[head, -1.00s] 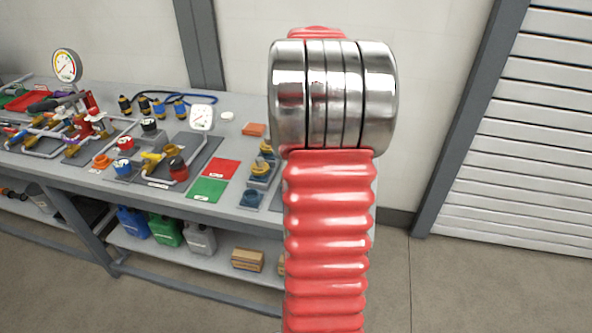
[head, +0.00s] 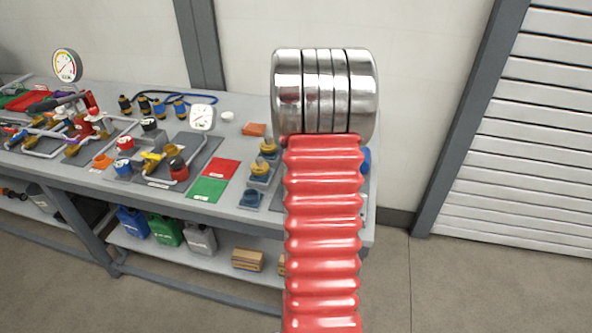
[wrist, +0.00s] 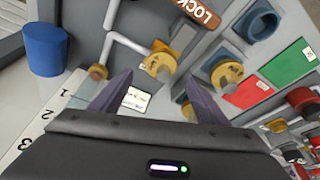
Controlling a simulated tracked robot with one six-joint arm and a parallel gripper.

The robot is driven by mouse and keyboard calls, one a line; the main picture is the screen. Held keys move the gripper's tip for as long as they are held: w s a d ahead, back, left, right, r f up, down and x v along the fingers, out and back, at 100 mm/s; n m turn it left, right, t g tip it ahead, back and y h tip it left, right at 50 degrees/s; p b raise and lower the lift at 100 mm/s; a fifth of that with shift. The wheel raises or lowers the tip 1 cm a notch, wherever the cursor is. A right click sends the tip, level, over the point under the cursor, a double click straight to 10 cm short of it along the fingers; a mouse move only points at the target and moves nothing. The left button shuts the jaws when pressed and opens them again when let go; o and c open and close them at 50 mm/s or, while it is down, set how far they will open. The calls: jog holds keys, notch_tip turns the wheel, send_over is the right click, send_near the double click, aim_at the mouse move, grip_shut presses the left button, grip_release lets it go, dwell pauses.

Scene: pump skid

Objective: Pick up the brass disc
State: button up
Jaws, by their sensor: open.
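In the wrist view, two round yellow-brass discs show on valve-like fittings: one brass disc (wrist: 160,66) ahead of and between my fingers, and another (wrist: 227,75) to the right. I cannot tell which is the task's disc. My gripper (wrist: 157,92) is open, with nothing between its two dark fingers. In the head view, two small brass-yellow tops (head: 268,146) show on blue fittings, just left of my arm. My gripper is hidden in the head view.
A blue cylinder (wrist: 45,50) stands at the left in the wrist view. A brown LOCK tag (wrist: 194,12) lies beyond the discs. Red (head: 222,168) and green (head: 208,188) mats lie on the crowded bench. A numbered white strip (wrist: 35,125) is near my left finger.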

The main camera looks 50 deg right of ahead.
jog(key=shift+x, duration=2.5)
jog(key=shift+a, duration=0.1)
jog(key=shift+c, duration=0.4)
jog(key=c, duration=1.2)
notch_tip(320, 180, up, 10)
